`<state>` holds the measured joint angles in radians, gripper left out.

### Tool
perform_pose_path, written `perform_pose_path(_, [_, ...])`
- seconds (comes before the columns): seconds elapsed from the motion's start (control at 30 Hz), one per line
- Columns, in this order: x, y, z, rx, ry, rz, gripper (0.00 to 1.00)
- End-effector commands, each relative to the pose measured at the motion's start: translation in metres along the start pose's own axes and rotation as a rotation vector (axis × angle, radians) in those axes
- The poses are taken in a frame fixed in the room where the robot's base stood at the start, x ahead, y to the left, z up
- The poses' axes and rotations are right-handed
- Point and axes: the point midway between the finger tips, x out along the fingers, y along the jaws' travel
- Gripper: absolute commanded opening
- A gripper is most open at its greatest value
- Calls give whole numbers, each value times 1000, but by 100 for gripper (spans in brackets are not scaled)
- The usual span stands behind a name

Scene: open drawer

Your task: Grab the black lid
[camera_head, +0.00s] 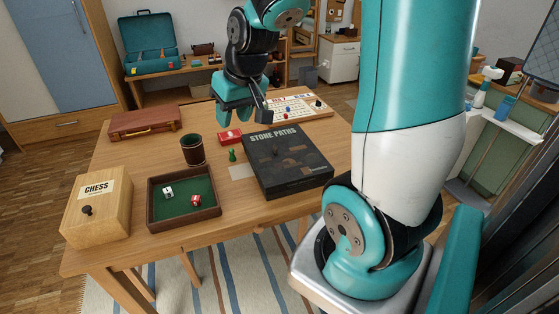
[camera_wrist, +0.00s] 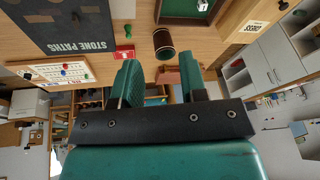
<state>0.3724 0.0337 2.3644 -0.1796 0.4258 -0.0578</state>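The black lid (camera_head: 295,170), printed STONE PATHS, lies flat on top of a black box on the wooden table, right of the table's middle. A small dark knob (camera_head: 275,152) appears to stand on it. In the wrist view the lid (camera_wrist: 62,28) is at the upper left, cut off by the frame edge. My gripper (camera_head: 243,108) is above the table, beyond the far left side of the lid and apart from it. In the wrist view my gripper's (camera_wrist: 160,80) two teal fingers are spread with nothing between them.
Near the lid are a red box (camera_head: 230,137), a green pawn (camera_head: 232,155), a dark cup (camera_head: 192,150) and a white card (camera_head: 242,172). A dice tray (camera_head: 183,222) and chess box (camera_head: 97,222) stand at left. A game board (camera_head: 304,106) lies behind; a brown case (camera_head: 145,122) lies back left.

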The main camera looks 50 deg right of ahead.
Motion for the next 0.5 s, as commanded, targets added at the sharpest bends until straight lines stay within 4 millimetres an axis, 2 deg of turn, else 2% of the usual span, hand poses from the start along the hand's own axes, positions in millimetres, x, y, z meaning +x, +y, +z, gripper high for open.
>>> perform_pose_path(0.03, [16, 42, -4, 92, 20, 59, 39])
perform_pose_path(0.1, [24, 88, -8, 180, 46, 128, 39])
perform_pose_path(0.2, [30, 132, -7, 262, 69, 197, 39])
perform_pose_path(0.3, [35, 153, -5, 299, 77, 230, 39])
perform_pose_path(0.37, [43, 158, -5, 305, 77, 236, 39])
perform_pose_path(0.5, [71, 164, -6, 303, 74, 234, 39])
